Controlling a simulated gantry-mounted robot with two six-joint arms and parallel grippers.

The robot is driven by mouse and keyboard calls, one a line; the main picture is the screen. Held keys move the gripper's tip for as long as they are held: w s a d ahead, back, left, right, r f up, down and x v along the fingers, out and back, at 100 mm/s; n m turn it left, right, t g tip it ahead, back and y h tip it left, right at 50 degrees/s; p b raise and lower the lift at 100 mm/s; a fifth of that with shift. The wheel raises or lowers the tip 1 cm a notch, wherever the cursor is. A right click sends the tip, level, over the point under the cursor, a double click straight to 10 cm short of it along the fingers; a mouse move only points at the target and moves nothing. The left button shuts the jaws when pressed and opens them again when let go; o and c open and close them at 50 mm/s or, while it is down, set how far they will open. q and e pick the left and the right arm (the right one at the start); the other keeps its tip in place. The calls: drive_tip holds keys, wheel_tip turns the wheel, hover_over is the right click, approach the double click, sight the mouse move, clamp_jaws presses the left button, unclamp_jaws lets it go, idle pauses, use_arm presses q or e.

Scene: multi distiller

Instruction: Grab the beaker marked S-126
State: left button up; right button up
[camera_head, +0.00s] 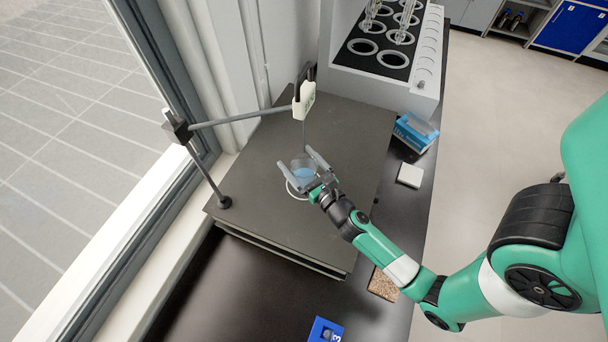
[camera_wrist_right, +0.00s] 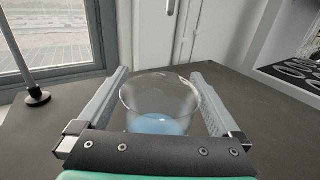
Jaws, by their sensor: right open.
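A clear glass beaker (camera_head: 303,174) with pale blue liquid stands on the grey platform (camera_head: 260,212), on or beside a white ring. It also shows in the right wrist view (camera_wrist_right: 160,103). No label can be read on it. My right gripper (camera_head: 305,169) is open, with one finger on each side of the beaker. In the right wrist view the fingers reach along both sides of the glass, with small gaps seeming to remain. The beaker is upright. My left gripper is not in view.
A stand with a rod and a white clamp piece (camera_head: 304,101) rises just behind the beaker. A white rack with round holes (camera_head: 379,50) stands at the back right. A blue box (camera_head: 415,132) and white block (camera_head: 410,175) lie right of the platform. A window is at left.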

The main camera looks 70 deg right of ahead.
drive_tip(key=shift+w+d, duration=0.15)
drive_tip(key=shift+w, duration=0.05)
drive_tip(key=c, duration=1.4)
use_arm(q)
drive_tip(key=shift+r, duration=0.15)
use_arm(e)
drive_tip(key=shift+r, duration=0.15)
